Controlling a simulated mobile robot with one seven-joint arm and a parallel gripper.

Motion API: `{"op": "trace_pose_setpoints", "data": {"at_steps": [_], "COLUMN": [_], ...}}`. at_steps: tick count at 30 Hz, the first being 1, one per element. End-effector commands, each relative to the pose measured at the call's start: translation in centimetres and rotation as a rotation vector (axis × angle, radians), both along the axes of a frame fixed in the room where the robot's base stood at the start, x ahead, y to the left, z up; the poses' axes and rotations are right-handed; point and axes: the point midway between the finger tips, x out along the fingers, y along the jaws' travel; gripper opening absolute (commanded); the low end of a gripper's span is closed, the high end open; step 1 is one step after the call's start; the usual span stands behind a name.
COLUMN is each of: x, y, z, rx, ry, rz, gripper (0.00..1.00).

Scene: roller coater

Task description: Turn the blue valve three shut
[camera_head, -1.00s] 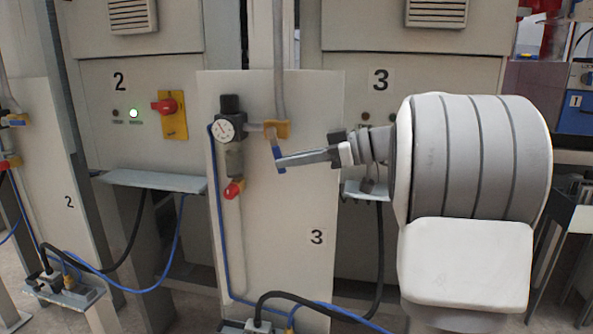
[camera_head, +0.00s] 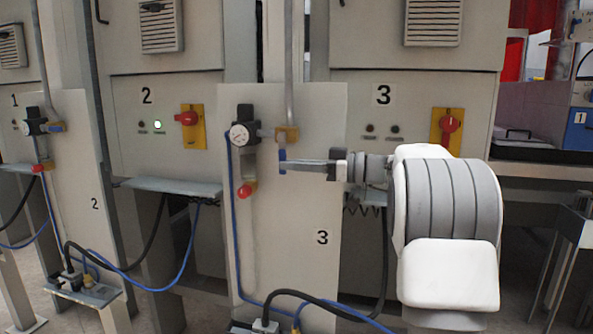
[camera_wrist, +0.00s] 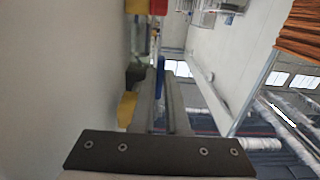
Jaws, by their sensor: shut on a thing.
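The blue valve handle (camera_head: 282,154) hangs about straight down under its brass-coloured valve body (camera_head: 287,134), near the top right of the white panel marked 3 (camera_head: 262,245). My gripper (camera_head: 284,164) reaches in from the right, about level, with its fingers shut on the handle's lower part. In the wrist view the blue handle (camera_wrist: 160,76) shows as a narrow strip at the fingertips (camera_wrist: 163,80). A yellow-brass part (camera_wrist: 126,108) is left of the fingers there. The handle's lower end is partly hidden by my fingers.
A round gauge (camera_head: 239,135) and a red knob (camera_head: 244,190) sit left of the valve. A grey pipe (camera_head: 288,60) rises above it. A shelf (camera_head: 367,197) with cables is behind my wrist. Panel 2 (camera_head: 75,180) stands further left.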

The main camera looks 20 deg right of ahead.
Motion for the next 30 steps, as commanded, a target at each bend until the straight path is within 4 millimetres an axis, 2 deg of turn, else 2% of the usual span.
{"op": "trace_pose_setpoints", "data": {"at_steps": [9,22,23,27,28,30], "x": [0.92,1.03,1.03,1.02,1.02,1.02], "y": [0.11,0.13,0.13,0.10,0.10,0.07], "z": [0.04,0.08,0.08,0.05,0.04,0.02], "rx": [0.020,0.024,0.024,0.023,0.023,0.023], "ry": [-0.016,-0.018,-0.018,-0.017,-0.017,-0.017], "rz": [0.002,0.002,0.002,0.001,0.001,0.001], "gripper": [0.00,0.00,0.14,0.39,0.42,0.42]}}
